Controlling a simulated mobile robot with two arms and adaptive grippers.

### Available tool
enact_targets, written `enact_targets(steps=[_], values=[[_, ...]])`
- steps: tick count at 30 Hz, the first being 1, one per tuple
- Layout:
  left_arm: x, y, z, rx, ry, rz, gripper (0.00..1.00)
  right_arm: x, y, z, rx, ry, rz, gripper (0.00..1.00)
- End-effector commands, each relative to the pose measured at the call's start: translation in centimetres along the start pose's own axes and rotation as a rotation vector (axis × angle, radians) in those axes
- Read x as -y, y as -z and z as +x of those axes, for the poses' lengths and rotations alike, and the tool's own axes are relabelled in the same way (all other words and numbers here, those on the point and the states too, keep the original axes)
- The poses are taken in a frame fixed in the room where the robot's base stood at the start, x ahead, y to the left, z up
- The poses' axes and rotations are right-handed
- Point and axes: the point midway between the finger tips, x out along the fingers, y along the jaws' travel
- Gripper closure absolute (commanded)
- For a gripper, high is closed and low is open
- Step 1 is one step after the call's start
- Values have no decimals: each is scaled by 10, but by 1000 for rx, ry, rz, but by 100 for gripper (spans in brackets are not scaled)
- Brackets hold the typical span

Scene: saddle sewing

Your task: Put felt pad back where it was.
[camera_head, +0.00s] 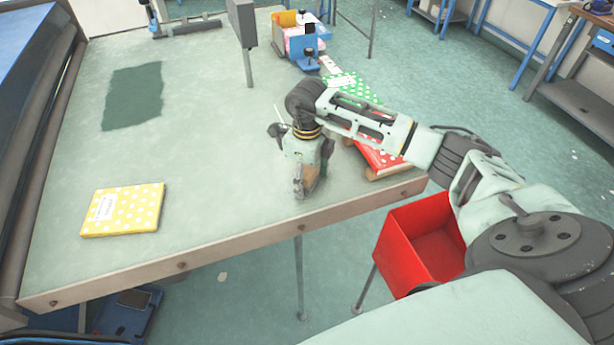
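A dark green flat rectangle (133,97), which looks like a felt pad, lies on the pale green table (215,130) at the upper left. I cannot tell for sure that it is the pad. My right gripper (305,186) points down over the table's front edge area, right of the middle and well away from the dark rectangle. Something brownish shows at its fingers, but I cannot tell what it is or whether it is held. My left gripper is not in view.
A yellow dotted packet (123,210) lies front left. Red (382,158) and green (347,85) dotted ones lie at right, partly behind my arm. A grey post (243,25) and blue-and-pink machine (302,42) stand at the back. A red bin (400,250) stands beside the table. The table's middle is clear.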

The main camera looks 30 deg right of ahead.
Motion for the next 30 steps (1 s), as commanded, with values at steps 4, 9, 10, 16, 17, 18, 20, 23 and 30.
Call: enact_targets(steps=[4, 9, 10, 16, 17, 18, 20, 23, 30], values=[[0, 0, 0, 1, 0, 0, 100, 0, 0, 0, 0, 0, 0, 35], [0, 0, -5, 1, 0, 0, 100, 0, 0, -5, 0, 0, 0, 35], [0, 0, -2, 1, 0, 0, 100, 0, 0, -6, 2, 1, 0, 35], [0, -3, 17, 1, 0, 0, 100, 2, -2, -39, 6, 4, 0, 35], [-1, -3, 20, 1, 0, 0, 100, 1, -1, -46, 6, 5, -1, 35], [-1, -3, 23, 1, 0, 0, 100, 2, -2, -55, 7, 5, -1, 35], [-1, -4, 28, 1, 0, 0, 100, 1, -2, -69, 7, 5, -1, 35], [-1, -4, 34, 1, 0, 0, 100, 1, -2, -90, 7, 4, 0, 35], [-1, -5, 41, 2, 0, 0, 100, 0, 0, -119, 1, 1, 0, 35]])
